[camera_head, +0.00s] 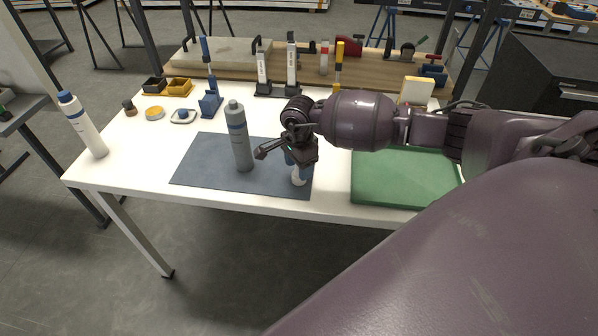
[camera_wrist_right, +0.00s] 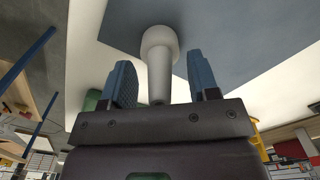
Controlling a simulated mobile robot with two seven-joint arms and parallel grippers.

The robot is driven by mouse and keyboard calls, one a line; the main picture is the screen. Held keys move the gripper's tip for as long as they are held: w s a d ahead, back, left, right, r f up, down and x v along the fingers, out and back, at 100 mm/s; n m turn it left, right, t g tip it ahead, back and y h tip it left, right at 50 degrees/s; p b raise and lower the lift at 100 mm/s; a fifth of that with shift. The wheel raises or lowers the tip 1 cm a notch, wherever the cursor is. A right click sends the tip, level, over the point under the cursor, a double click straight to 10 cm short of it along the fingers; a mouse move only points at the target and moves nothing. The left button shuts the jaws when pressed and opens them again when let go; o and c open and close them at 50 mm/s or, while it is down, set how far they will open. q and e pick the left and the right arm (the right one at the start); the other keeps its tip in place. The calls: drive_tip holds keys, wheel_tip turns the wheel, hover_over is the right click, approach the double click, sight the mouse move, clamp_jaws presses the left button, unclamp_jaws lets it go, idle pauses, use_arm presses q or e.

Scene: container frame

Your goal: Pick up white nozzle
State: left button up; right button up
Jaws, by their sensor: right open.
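The white nozzle (camera_head: 299,178) stands on the dark grey mat near the table's front edge. In the right wrist view the nozzle (camera_wrist_right: 160,62) has a rounded wide end and a narrower stem. My right gripper (camera_head: 297,166) is right above it, pointing down. In the wrist view its two blue fingers (camera_wrist_right: 162,72) are spread on either side of the nozzle, with a visible gap on each side. The gripper partly hides the nozzle in the head view. My left gripper is not in view.
A grey bottle (camera_head: 239,140) stands on the mat (camera_head: 205,160), left of my right gripper. A white bottle with a blue cap (camera_head: 83,125) stands at the left edge. A wooden board (camera_head: 375,72) with tools lies at the back.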

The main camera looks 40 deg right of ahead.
drive_tip(key=shift+c, duration=0.5)
drive_tip(key=c, duration=0.9)
drive_tip(key=shift+r, duration=0.15)
